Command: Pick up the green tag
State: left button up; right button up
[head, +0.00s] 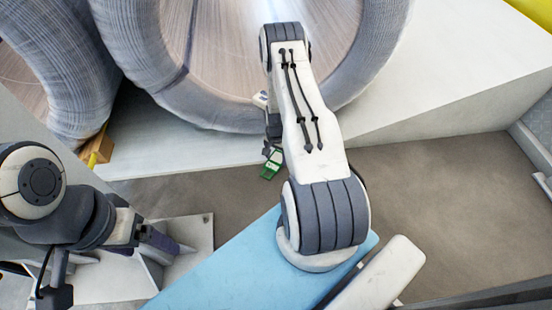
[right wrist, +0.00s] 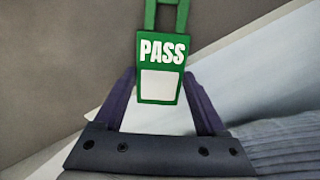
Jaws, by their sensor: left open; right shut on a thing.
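The green tag (head: 271,164) hangs below my right arm's end in the head view, over the grey floor beside the pale platform. In the right wrist view the green tag (right wrist: 159,68) reads PASS above a white panel, with a green loop at its top. My right gripper (right wrist: 159,76) is shut on the tag, with a purple finger on each side of it. In the head view my right gripper (head: 270,148) is partly hidden by my arm. My left gripper (head: 165,243) is open and empty at the lower left, away from the tag.
Two large wrapped coils stand on the pale platform (head: 400,125): one at the top centre (head: 215,112) and one at the left (head: 75,90). A small brown block (head: 101,147) with yellow on it sits by the left coil. The floor (head: 440,195) at right is clear.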

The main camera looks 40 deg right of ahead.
aim_at(276, 161)
notch_tip(276, 161, up, 5)
jog(key=p, duration=0.3)
jog(key=shift+p, duration=0.4)
jog(key=s+d+r+p, duration=0.5)
jog(key=s+p, duration=0.1)
jog(key=s, duration=0.4)
jog(key=shift+d+r, duration=0.35)
